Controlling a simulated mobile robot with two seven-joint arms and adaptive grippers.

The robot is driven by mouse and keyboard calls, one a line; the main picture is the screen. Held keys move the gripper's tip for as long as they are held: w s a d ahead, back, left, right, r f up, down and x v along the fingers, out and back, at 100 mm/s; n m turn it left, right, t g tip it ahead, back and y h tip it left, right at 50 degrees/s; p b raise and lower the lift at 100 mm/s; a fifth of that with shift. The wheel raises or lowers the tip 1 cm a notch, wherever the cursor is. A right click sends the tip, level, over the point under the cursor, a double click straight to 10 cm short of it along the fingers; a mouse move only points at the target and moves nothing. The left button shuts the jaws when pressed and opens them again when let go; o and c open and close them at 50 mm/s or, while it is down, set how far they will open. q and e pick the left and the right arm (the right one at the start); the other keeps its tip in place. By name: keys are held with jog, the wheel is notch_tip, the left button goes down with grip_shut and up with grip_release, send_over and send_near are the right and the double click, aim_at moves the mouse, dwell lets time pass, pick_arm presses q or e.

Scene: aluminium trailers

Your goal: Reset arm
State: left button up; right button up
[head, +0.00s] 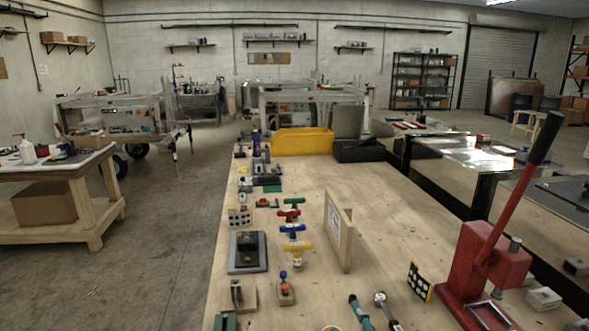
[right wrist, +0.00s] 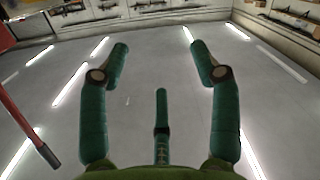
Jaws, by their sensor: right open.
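My right gripper (right wrist: 159,47) shows in the right wrist view with its teal fingers spread wide apart. Nothing is held between them. A shorter teal digit with a black band stands between the two outer fingers, lower in the picture. The fingers have a grey surface with bright light strips behind them, which looks like the ceiling seen upside down. My left gripper is not in view.
A wooden workbench (head: 390,212) carries a red lever press (head: 480,262) at right, an upright wooden board (head: 338,230), T-handled tools, a yellow bin (head: 302,141) and a black bin (head: 358,151). The press lever (right wrist: 28,135) hangs at left in the wrist view.

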jog(key=s+d+f+m+g+h, duration=0.1)
jog(key=s+d+f+m+g, duration=0.2)
jog(key=s+f, duration=0.35)
jog(key=s+d+f+m+g+h, duration=0.1)
jog(key=s+d+f+g+h, duration=0.15)
jog(key=s+f+g, duration=0.35)
jog(key=s+d+f+m+g, duration=0.1)
jog(key=s+f+g, duration=0.1)
jog(key=s+f, duration=0.3)
jog(key=s+d+f+g, duration=0.2)
jog(key=s+f, duration=0.1)
jog(key=s, duration=0.5)
jog(key=s+f+g+b, duration=0.2)
jog(key=f+b, duration=0.8)
jog(key=f, duration=2.5)
jog(key=s+d+f+b, duration=0.2)
jog(key=s+f+b, duration=0.5)
jog(key=s+f, duration=0.9)
notch_tip(320, 180, down, 4)
jog(key=shift+d+r+g+b, duration=0.15)
jog(key=shift+g+b, duration=0.15)
jog(key=shift+b, duration=0.1)
jog(key=shift+s+y, duration=0.1)
jog(key=shift+y, duration=0.15)
